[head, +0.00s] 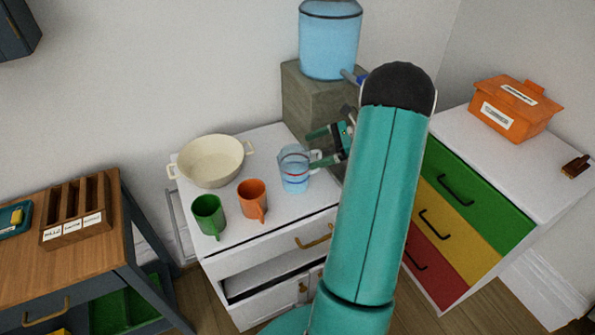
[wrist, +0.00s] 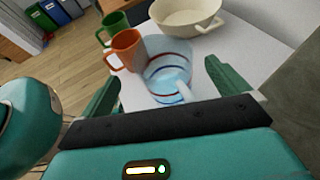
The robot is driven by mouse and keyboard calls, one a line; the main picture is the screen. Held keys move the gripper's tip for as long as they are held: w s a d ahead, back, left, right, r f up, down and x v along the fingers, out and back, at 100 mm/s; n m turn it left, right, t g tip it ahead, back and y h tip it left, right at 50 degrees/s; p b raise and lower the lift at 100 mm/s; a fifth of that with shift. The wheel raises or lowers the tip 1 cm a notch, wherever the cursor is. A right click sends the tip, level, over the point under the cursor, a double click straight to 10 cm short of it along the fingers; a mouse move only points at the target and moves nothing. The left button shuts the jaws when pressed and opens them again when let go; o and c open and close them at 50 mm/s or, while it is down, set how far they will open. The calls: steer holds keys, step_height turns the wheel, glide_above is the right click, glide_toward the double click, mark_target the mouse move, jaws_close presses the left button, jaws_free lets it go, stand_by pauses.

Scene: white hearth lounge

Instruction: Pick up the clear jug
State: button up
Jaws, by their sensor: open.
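The clear jug (head: 294,172) stands upright on the white cabinet top, with bluish contents, a red band and a handle on its right side. My gripper (head: 320,147) is at the jug's right, its green fingers open and pointing towards the handle. In the wrist view the jug (wrist: 169,69) stands ahead between the two spread fingers (wrist: 162,85), with its handle pointing towards me. The jaws hold nothing. My arm hides part of the cabinet's right side in the head view.
An orange mug (head: 252,198) and a green mug (head: 208,214) stand left of the jug. A cream pot (head: 211,161) is behind them. A blue water dispenser (head: 329,42) on a stone block (head: 306,108) rises behind my gripper. A drawer unit (head: 490,215) stands at right.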

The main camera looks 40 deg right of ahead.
mark_target(299, 154)
steer(key=x, duration=0.5)
steer(key=shift+w+a+f, duration=0.1)
steer(key=shift+w+f, duration=0.05)
steer(key=shift+w, duration=0.15)
steer(key=c, duration=1.6)
